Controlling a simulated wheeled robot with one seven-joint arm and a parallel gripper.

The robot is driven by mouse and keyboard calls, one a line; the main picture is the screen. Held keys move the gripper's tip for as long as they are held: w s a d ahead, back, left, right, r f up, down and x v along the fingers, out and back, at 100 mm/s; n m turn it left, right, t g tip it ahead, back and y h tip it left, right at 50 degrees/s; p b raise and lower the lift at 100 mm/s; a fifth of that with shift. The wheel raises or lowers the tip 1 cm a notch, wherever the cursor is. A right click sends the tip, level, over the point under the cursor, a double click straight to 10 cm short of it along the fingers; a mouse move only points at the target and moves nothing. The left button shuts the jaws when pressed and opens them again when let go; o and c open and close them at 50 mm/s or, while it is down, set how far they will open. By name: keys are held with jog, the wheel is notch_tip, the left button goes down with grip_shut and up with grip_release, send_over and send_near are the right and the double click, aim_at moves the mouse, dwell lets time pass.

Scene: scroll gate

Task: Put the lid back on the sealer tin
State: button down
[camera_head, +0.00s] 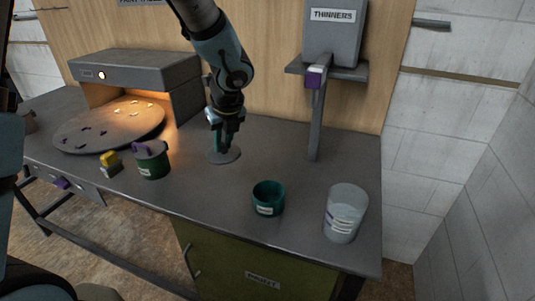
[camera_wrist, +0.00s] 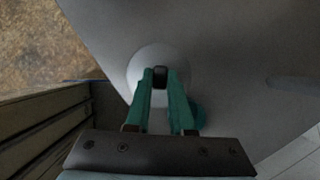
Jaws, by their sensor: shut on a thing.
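A round grey lid (camera_head: 225,156) is at the middle of the bench, under my gripper (camera_head: 223,146). In the wrist view the lid (camera_wrist: 147,62) looks pale, and the fingers of my gripper (camera_wrist: 160,76) are shut on its dark knob (camera_wrist: 160,73). I cannot tell whether the lid touches the bench. An open teal tin (camera_head: 268,199) with a white label stands upright to the right and nearer the front edge. In the wrist view a teal round thing (camera_wrist: 199,114) is partly hidden behind the right finger. The tin's label is too small to read.
A dark green tin (camera_head: 153,163) with a purple piece on top and a yellow-topped block (camera_head: 110,160) stand left. Bench (camera_head: 205,190) is clear between lid and teal tin.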

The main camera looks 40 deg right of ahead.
jog(key=s+d+r+m+h, duration=0.1)
jog(key=s+d+m+h, duration=0.1)
jog(key=s+d+m, duration=0.3)
jog(key=s+d+f+m+g+h+b, duration=0.1)
jog(key=s+f+m+b, duration=0.3)
jog(key=f+b, duration=0.4)
jog(key=shift+s+d+f+m+g, duration=0.25)
jog(key=shift+s+f+g, duration=0.25)
jog(key=shift+s+f, duration=0.25)
jog(key=shift+a, duration=0.1)
dwell(0.7)
jog(key=shift+f, duration=0.15)
dwell(1.3)
jog(key=shift+c, duration=1.1)
grip_release()
